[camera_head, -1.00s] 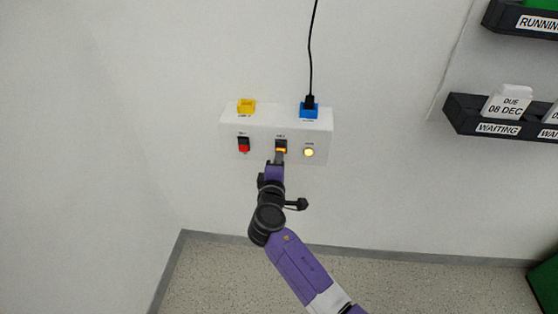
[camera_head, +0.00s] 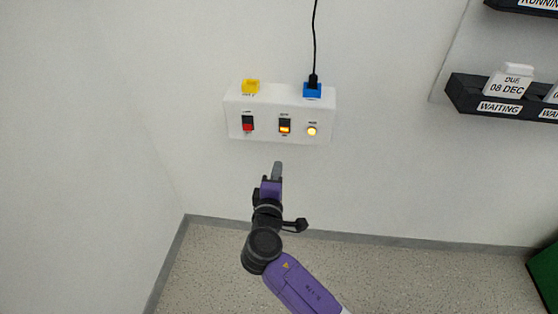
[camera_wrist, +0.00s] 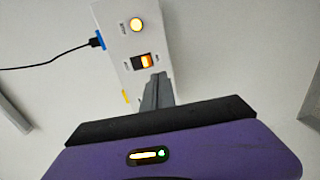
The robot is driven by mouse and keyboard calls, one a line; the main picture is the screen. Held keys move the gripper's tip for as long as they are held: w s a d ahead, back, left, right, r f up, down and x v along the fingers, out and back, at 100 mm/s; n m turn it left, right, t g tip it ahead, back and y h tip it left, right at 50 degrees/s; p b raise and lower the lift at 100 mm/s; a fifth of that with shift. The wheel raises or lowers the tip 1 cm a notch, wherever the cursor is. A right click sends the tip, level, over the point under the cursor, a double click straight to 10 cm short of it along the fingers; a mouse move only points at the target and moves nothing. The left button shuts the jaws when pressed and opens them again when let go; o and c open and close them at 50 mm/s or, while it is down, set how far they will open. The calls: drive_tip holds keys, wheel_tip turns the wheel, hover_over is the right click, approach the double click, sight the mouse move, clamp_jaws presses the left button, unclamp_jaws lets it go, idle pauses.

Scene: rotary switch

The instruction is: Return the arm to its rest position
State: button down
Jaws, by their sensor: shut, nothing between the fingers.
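My gripper (camera_head: 277,170) is shut and empty, with its grey fingers pointing up towards the wall below the white switch box. In the head view it stands clear of the box (camera_head: 265,132). The box carries a red switch (camera_head: 248,124) on the left, a lit orange switch (camera_head: 285,126) in the middle and a lit yellow round button (camera_head: 312,131) on the right. In the wrist view my gripper's fingers (camera_wrist: 158,92) appear just below the lit orange switch (camera_wrist: 146,61). The red switch is not visible there.
A yellow socket (camera_head: 251,86) and a blue socket (camera_head: 312,91) with a black plug and cable sit on top of the box. Black shelves (camera_head: 470,94) with labelled cards hang at the right. The wall left of the box is clear.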

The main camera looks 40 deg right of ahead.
drive_tip(key=shift+v, duration=0.85)
drive_tip(key=shift+f, duration=0.2)
drive_tip(key=w+a+t+y, duration=0.2)
drive_tip(key=a+t+y, duration=0.2)
drive_tip(key=a+y, duration=0.25)
drive_tip(key=s+a+f+m+t+y, duration=0.1)
drive_tip(key=s+a+t+y, duration=0.1)
drive_tip(key=s+a+y, duration=0.5)
drive_tip(key=s+a+r+m, duration=0.1)
drive_tip(key=s+r+m, duration=0.1)
drive_tip(key=s, duration=0.7)
drive_tip(key=s+a+r+m+g, duration=0.1)
drive_tip(key=s+r+m, duration=0.1)
drive_tip(key=s, duration=0.8)
drive_tip(key=s+a+r+m, duration=0.1)
drive_tip(key=s+r+m, duration=0.1)
drive_tip(key=s, duration=0.8)
drive_tip(key=shift+a+m+g, duration=0.3)
